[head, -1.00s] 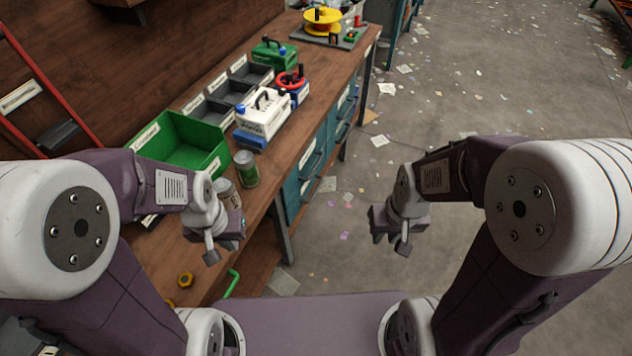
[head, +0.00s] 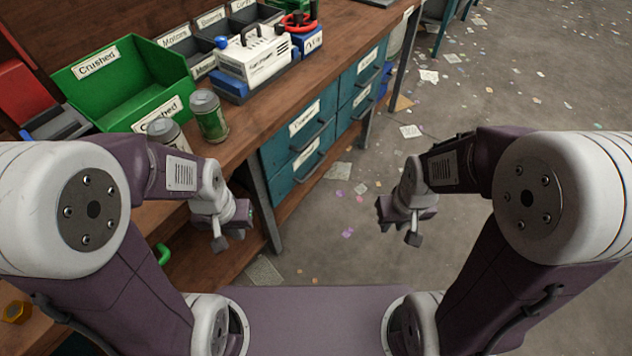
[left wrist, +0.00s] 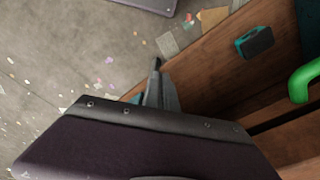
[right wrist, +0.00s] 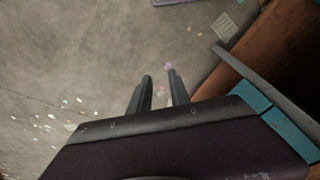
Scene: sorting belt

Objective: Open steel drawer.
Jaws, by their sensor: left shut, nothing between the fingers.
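Teal drawers with white labels and dark bar handles sit under the workbench in the head view: an upper left drawer (head: 283,133), a lower left drawer (head: 285,178), an upper right drawer (head: 349,86) and a lower right drawer (head: 347,117). All look closed. The label words are too small to read surely, so I cannot tell which is steel. My left gripper (head: 219,238) is shut and empty, left of the drawers near the bench leg; its fingers show together in the left wrist view (left wrist: 158,82). My right gripper (head: 411,232) is open and empty over the floor, its fingers apart in the right wrist view (right wrist: 163,92).
On the bench (head: 255,120) stand a green "Crushed" bin (head: 110,92), two cans (head: 209,116), grey bins (head: 200,52) and a white device (head: 252,58). A bench leg (head: 265,208) stands beside my left gripper. The floor (head: 465,100) at right is open, with paper scraps.

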